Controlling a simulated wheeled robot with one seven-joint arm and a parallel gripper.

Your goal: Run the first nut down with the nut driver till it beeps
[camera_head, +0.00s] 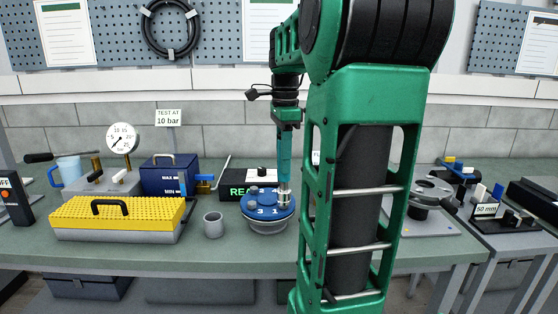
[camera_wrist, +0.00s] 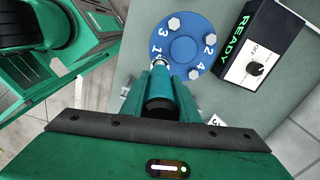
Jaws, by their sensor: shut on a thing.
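My gripper (camera_head: 285,122) is shut on the nut driver (camera_head: 284,155), a teal upright tool with a silver socket tip. In the wrist view the nut driver (camera_wrist: 159,92) points at the blue round flange (camera_wrist: 182,47), beside its printed number 1. The flange also shows in the head view (camera_head: 267,204), on the bench with the numbers 3 and 1 facing me. The socket tip hides the bolt position by number 1, and I cannot tell whether it is seated there. Bolt heads show at the other positions (camera_wrist: 173,23).
A black control box (camera_wrist: 264,50) with a green READY display and a knob stands beside the flange. A grey cup (camera_head: 213,224) and a yellow-topped box (camera_head: 118,217) stand to the left. A grey plate with a round fixture (camera_head: 432,190) lies to the right.

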